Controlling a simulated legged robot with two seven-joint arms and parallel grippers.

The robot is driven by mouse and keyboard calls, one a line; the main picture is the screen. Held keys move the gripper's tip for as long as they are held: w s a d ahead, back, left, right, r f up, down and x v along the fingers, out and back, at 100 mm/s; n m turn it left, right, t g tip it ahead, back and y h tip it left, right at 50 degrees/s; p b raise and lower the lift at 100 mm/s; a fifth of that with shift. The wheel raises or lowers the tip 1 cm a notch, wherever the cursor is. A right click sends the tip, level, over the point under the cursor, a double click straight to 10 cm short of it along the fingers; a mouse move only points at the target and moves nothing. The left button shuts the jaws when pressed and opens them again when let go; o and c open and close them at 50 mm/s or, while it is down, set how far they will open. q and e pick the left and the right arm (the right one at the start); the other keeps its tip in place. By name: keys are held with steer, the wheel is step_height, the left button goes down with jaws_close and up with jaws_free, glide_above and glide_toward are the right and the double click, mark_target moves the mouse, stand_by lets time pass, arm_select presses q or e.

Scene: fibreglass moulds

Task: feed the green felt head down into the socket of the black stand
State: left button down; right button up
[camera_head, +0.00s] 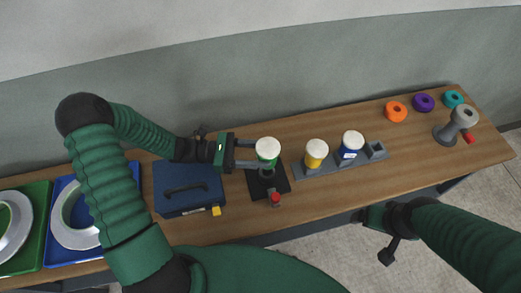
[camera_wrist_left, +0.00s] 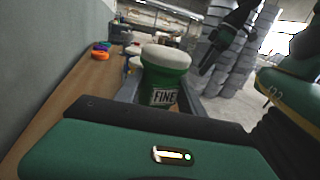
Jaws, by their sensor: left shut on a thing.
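The green felt head (camera_head: 267,161), with a white top and a label reading FINE, also shows upright in the left wrist view (camera_wrist_left: 160,88). My left gripper (camera_head: 254,154) is shut on it from the left side. The black stand (camera_head: 283,186) is under the head, with a red knob at its front. The head hides most of the socket, and I cannot tell whether its lower end is inside or just above.
Right of the stand, a grey rack (camera_head: 310,170) holds a yellow head (camera_head: 314,160) and a blue head (camera_head: 350,147). A dark blue case (camera_head: 187,185) lies close on the left. Coloured rings (camera_head: 396,111) and a grey stand (camera_head: 461,119) are at the far right.

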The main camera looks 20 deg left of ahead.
arm_select(q)
steer(key=shift+f, duration=0.25)
stand_by(0.4)
steer(key=shift+s+d+p, duration=0.1)
steer(key=shift+p, duration=0.25)
stand_by(0.4)
steer(key=shift+p, duration=0.3)
stand_by(0.4)
steer(key=shift+f+b, duration=0.75)
steer(key=shift+f, duration=0.85)
